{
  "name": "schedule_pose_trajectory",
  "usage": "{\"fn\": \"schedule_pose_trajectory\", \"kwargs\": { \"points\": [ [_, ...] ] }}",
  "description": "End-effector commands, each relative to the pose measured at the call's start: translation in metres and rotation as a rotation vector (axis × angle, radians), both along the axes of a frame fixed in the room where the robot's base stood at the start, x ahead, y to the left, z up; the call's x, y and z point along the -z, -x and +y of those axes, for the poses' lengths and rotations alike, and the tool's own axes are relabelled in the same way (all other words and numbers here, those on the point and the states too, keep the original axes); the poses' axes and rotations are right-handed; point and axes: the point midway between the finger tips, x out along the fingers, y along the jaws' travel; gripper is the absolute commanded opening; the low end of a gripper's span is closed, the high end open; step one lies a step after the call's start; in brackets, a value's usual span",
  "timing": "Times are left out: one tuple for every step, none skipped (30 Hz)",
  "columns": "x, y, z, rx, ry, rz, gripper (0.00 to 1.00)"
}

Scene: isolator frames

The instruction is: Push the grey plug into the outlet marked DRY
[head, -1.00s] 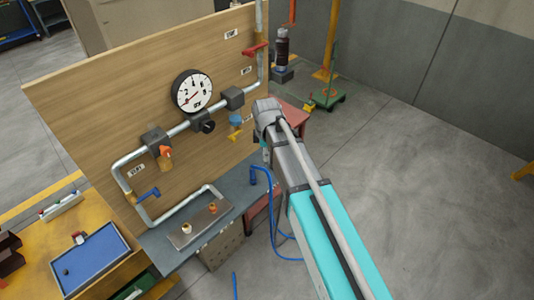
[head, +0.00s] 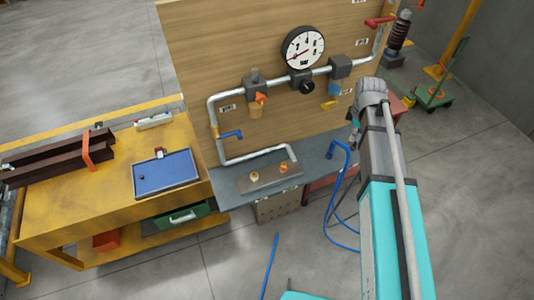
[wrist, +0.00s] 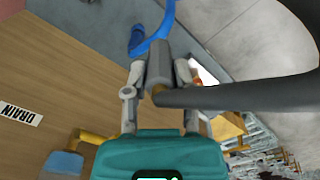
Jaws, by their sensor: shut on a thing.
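My gripper (wrist: 160,72) is shut on the grey plug (wrist: 159,62), a short grey cylinder with a blue hose (wrist: 165,22) at its far end. Two brass-coloured outlets, a left one (head: 254,177) and an orange-tinged right one (head: 284,168), stand on a metal plate (head: 268,180) on the grey bench. I cannot read which is marked DRY. The plug is held apart from them, to the right near the wooden board.
Blue hose (head: 340,242) hangs over the bench's front edge. A yellow table (head: 105,205) with a blue tray (head: 165,173) stands left.

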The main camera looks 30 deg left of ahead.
Motion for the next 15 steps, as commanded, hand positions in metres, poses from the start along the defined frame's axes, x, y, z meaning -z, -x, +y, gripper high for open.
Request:
{"fn": "schedule_pose_trajectory", "kwargs": {
  "points": [
    [0.014,0.000,0.000,0.000,0.000,0.000,0.00],
    [0.018,0.000,0.000,0.000,0.000,0.000,0.00],
    [0.024,0.000,0.000,0.000,0.000,0.000,0.00],
    [0.028,0.000,0.000,0.000,0.000,0.000,0.00],
    [0.033,0.000,0.000,0.000,0.000,0.000,0.00],
    [0.039,0.000,0.000,0.000,0.000,0.000,0.00],
    [0.043,0.000,0.000,0.000,0.000,0.000,0.00],
    [0.047,0.000,0.000,0.000,0.000,0.000,0.00],
    [0.051,0.000,0.000,0.000,0.000,0.000,0.00],
    [0.054,0.000,0.000,0.000,0.000,0.000,0.00],
    [0.057,0.000,0.000,0.000,0.000,0.000,0.00],
    [0.061,0.000,0.000,0.000,0.000,0.000,0.00],
    [0.063,0.000,0.000,0.000,0.000,0.000,0.00],
    [0.064,0.000,0.000,0.000,0.000,0.000,0.00],
    [0.066,0.000,0.000,0.000,0.000,0.000,0.00]
  ]
}}
